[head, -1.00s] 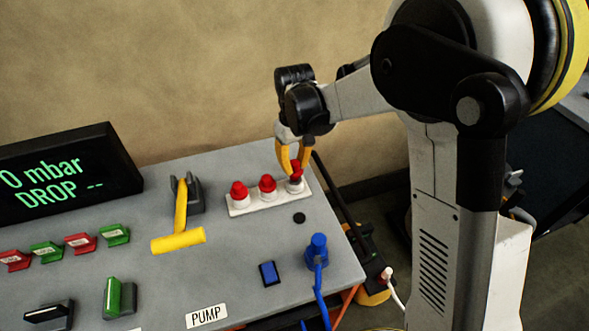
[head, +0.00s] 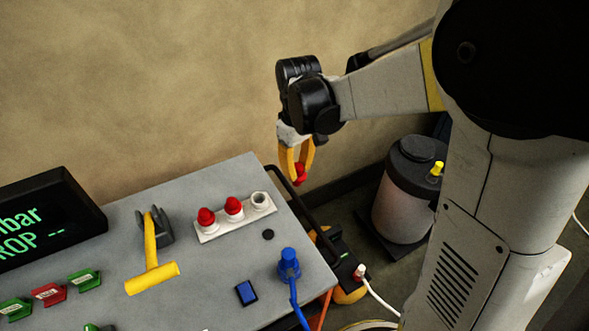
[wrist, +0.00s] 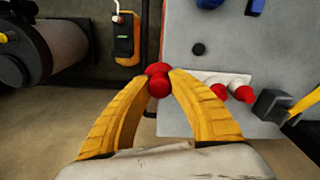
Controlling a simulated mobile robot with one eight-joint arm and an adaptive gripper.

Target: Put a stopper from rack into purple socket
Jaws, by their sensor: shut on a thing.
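My gripper (head: 297,168) has yellow fingers shut on a red stopper (head: 300,174). It holds the stopper in the air past the right rear edge of the grey console. The held stopper also shows between the fingertips in the wrist view (wrist: 158,80). The white rack (head: 222,224) on the console has two red stoppers, a left one (head: 206,217) and a middle one (head: 233,207). Its right-hand hole (head: 260,199) is empty. I see no purple socket in either view.
The console (head: 190,280) carries a yellow T-handle lever (head: 152,268), a blue plug (head: 289,262) with a cable, a blue button (head: 246,292) and a dark round spot (head: 268,235). A black rail runs along its right edge. A grey canister (head: 405,200) stands on the floor at right.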

